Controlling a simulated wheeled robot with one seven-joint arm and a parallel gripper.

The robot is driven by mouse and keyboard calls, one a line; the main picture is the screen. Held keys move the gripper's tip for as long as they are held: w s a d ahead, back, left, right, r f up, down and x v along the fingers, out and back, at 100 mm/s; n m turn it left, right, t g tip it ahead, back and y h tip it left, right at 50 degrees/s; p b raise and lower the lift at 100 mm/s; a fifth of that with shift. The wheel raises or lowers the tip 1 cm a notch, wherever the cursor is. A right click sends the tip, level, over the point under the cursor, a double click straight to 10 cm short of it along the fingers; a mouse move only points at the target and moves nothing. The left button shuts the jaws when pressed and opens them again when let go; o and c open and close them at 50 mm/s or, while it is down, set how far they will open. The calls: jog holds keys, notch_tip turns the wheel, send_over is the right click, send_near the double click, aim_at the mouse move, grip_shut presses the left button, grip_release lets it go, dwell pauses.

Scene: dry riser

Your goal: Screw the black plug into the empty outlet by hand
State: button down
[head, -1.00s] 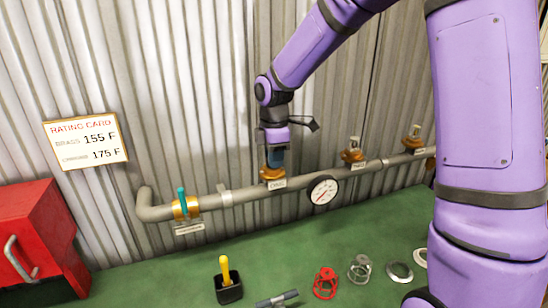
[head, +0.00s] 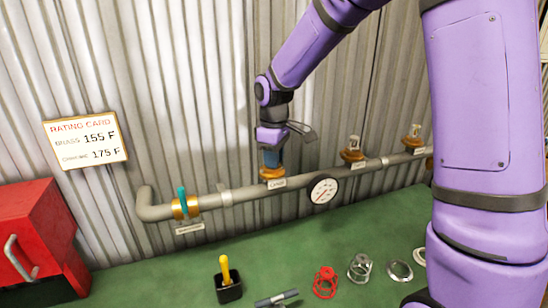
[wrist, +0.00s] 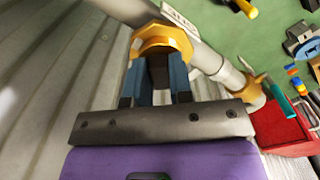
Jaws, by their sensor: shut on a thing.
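The brass outlet (head: 272,173) stands on top of the grey pipe (head: 245,193), left of the gauge. It also shows in the wrist view (wrist: 160,36). My gripper (head: 272,160) points straight down over this outlet. In the wrist view, its two blue fingers (wrist: 157,80) are shut on the black plug (wrist: 158,72). The plug is upright at the outlet's mouth. How far its thread sits inside is hidden by the fingers and the brass rim.
The pipe carries a teal-handled valve (head: 183,203), a gauge (head: 322,189) and a fitted sprinkler (head: 352,149). A red box (head: 35,235) stands left. The green bench (head: 150,275) holds a yellow-handled tool (head: 226,270), a red cage (head: 325,283) and a wire guard (head: 360,268). Corrugated wall stands behind.

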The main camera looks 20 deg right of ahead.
jog(key=shift+m, duration=1.4)
jog(key=shift+a+m, duration=0.1)
jog(key=shift+m, duration=0.7)
jog(key=c, duration=0.9)
grip_release()
jog(key=shift+c, duration=0.2)
notch_tip(320, 180, up, 11)
jog(key=s+d+r+m+t, duration=0.1)
jog(key=s+d, duration=0.1)
jog(key=s, duration=0.7)
jog(key=s+d+r+m+t, duration=0.2)
jog(key=s, duration=0.8)
jog(key=s+d+r+m+t, duration=0.1)
jog(key=s+d+t, duration=0.1)
jog(key=s, duration=0.8)
jog(key=shift+d+r+m, duration=0.2)
jog(key=shift+d+m, duration=0.15)
jog(key=shift+m, duration=0.05)
